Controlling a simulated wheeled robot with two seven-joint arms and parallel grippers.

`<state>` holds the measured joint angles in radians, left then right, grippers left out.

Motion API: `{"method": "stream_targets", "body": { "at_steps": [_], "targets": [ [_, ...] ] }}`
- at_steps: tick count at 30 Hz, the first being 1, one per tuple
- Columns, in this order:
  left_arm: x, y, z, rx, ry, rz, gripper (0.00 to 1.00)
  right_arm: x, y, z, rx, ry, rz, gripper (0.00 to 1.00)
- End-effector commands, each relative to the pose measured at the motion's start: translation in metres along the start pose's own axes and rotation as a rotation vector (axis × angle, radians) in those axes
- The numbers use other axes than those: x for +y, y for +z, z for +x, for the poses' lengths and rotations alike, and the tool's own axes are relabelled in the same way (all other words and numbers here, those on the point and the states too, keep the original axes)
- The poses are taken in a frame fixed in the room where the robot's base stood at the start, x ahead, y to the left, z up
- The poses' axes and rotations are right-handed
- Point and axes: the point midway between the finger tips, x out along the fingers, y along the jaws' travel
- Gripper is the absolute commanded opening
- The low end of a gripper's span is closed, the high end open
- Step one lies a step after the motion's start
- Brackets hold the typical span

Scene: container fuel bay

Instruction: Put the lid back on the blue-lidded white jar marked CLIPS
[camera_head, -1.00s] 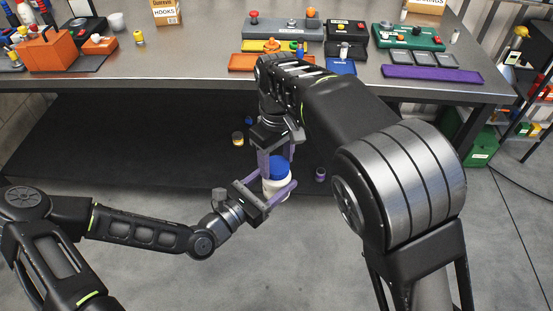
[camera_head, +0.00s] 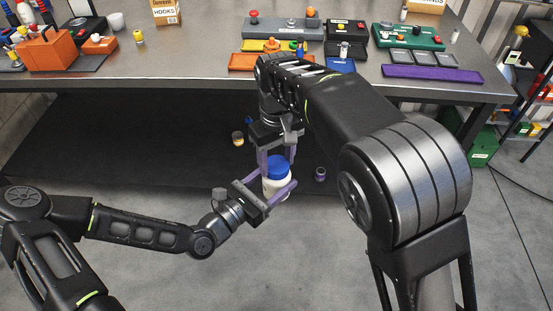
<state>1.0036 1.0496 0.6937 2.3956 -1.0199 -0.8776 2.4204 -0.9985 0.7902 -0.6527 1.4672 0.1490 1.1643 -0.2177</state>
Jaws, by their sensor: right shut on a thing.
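The white jar (camera_head: 276,186) is in the middle of the head view, in front of the bench and above the floor. Its blue lid (camera_head: 279,166) sits at the jar's top; I cannot tell whether it is fully seated. My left gripper (camera_head: 277,182) comes from the lower left and is shut on the white jar body, holding it about upright. My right gripper (camera_head: 279,159) points down from above, with its purple fingers on either side of the blue lid, shut on it. The CLIPS marking cannot be read here.
The metal bench (camera_head: 205,62) stands behind, with an orange toolbox (camera_head: 50,52), a HOOKS box (camera_head: 166,11), a green control panel (camera_head: 408,37) and a purple tray (camera_head: 432,73). Small jars stand low behind my grippers, one purple (camera_head: 320,174). The floor in front is clear.

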Motion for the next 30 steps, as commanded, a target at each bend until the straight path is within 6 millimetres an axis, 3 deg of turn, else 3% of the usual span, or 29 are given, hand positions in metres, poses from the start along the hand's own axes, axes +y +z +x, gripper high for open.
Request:
{"method": "stream_targets", "body": {
  "at_steps": [10,20,30],
  "targets": [
    [0.0,0.001,0.0,-0.001,0.0,0.0,0.0,0.0,0.0,0.0,0.0,0.0,-0.003,0.79],
    [0.0,0.001,0.0,-0.001,0.0,0.0,0.0,0.0,0.0,-0.004,0.001,0.0,-0.003,0.79],
    [0.0,0.001,0.0,-0.001,0.0,0.0,0.0,0.0,-0.001,-0.05,0.005,0.0,-0.003,0.79]
  ]
}}
